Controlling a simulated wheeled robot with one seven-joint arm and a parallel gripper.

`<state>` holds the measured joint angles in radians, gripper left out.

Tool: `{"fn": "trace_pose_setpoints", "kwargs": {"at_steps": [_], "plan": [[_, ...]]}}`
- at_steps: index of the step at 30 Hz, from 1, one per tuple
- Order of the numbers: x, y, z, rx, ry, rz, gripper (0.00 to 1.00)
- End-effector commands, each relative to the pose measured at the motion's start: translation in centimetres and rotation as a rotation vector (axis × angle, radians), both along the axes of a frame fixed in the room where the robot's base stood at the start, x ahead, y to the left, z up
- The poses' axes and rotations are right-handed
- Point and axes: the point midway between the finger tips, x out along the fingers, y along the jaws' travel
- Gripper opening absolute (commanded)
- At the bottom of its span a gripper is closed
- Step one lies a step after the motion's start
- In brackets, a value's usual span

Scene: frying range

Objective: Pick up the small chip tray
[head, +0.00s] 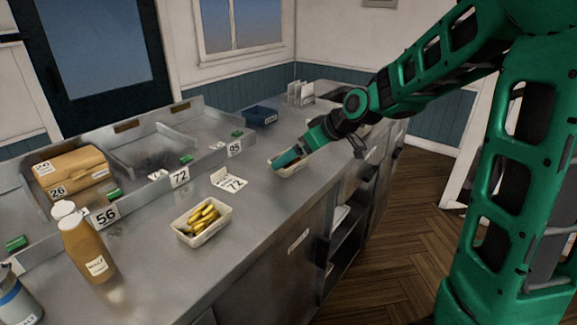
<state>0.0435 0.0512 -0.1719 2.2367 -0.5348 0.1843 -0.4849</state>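Two pale trays stand on the steel counter. The nearer tray (186,238) holds several yellow chips (205,214) and stands clear of my arm. The farther tray (294,172) looks smaller and is partly hidden by my gripper (287,158). My green arm reaches in from the right, and the gripper's fingers point down and left at this farther tray, over or in it. I cannot tell whether they touch it, whether they are open or shut, or what lies inside. I cannot tell from labels which tray is the small one.
Brown bottles (88,250) and a blue-banded container (17,300) stand at the front left. Numbered bays with a brown box (72,172) line the back. A blue tub (260,117) stands farther off.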

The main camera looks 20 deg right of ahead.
Motion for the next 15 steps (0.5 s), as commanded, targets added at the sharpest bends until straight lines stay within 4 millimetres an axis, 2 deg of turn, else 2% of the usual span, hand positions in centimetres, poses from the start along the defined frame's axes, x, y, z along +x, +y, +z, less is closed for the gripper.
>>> {"fn": "trace_pose_setpoints", "kwargs": {"at_steps": [7,15], "plan": [[2.0,1.3,-2.4,0.000,0.005,0.001,1.00],[2.5,1.5,-2.8,0.000,0.001,-0.001,1.00]]}}
